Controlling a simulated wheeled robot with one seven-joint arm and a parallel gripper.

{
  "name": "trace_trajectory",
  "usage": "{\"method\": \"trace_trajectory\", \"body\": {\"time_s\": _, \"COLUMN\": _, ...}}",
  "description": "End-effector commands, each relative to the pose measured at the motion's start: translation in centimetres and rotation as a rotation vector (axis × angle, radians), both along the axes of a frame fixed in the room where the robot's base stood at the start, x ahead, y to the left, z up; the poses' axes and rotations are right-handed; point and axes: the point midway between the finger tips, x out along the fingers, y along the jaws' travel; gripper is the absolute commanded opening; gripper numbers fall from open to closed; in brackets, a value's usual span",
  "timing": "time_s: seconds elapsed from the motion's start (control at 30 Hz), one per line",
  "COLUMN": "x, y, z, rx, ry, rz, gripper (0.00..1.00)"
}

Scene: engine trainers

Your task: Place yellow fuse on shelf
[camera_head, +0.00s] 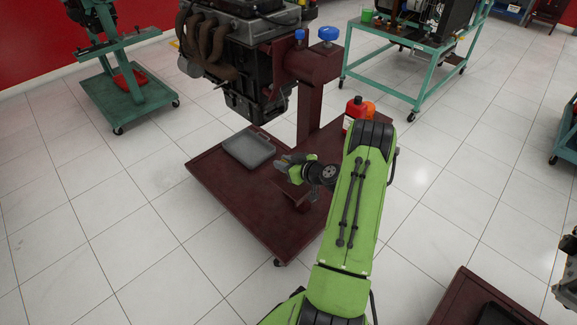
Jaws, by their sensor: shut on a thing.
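My gripper (285,163) is at the end of the green arm, above the dark red base shelf (238,205) of an engine stand. It points left, just right of a grey tray (249,148). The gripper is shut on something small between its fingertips. No yellow shows there, so the yellow fuse cannot be made out in this view. I cannot tell how far above the shelf the fingertips are.
An engine (232,45) hangs on the dark red stand post (312,100) above and behind the gripper. A red bottle (353,112) and an orange one stand right of the post. A teal cart (408,50) stands behind right. The shelf's front left is bare.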

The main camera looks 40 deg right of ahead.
Motion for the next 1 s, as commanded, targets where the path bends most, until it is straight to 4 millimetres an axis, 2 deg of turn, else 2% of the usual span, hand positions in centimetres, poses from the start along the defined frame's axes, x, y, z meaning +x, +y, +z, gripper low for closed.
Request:
{"method": "trace_trajectory", "body": {"time_s": 0.03, "x": -0.04, "y": 0.04, "z": -1.32, "rx": 0.004, "ry": 0.002, "rz": -0.001, "gripper": 0.00}}
{"method": "trace_trajectory", "body": {"time_s": 0.07, "x": -0.04, "y": 0.04, "z": -1.64, "rx": 0.004, "ry": 0.001, "rz": -0.001, "gripper": 0.00}}
{"method": "trace_trajectory", "body": {"time_s": 0.43, "x": -0.03, "y": 0.01, "z": -1.93, "rx": 0.001, "ry": 0.001, "rz": 0.000, "gripper": 0.00}}
{"method": "trace_trajectory", "body": {"time_s": 0.47, "x": -0.03, "y": 0.01, "z": -1.84, "rx": 0.001, "ry": 0.001, "rz": 0.000, "gripper": 0.29}}
{"method": "trace_trajectory", "body": {"time_s": 0.6, "x": -0.03, "y": 0.01, "z": -1.76, "rx": 0.001, "ry": 0.001, "rz": 0.000, "gripper": 0.50}}
{"method": "trace_trajectory", "body": {"time_s": 0.93, "x": -0.03, "y": 0.01, "z": -1.35, "rx": 0.001, "ry": 0.001, "rz": 0.000, "gripper": 0.50}}
{"method": "trace_trajectory", "body": {"time_s": 1.0, "x": -1.00, "y": -0.16, "z": -0.99, "rx": 0.001, "ry": 0.004, "rz": -0.004, "gripper": 0.50}}
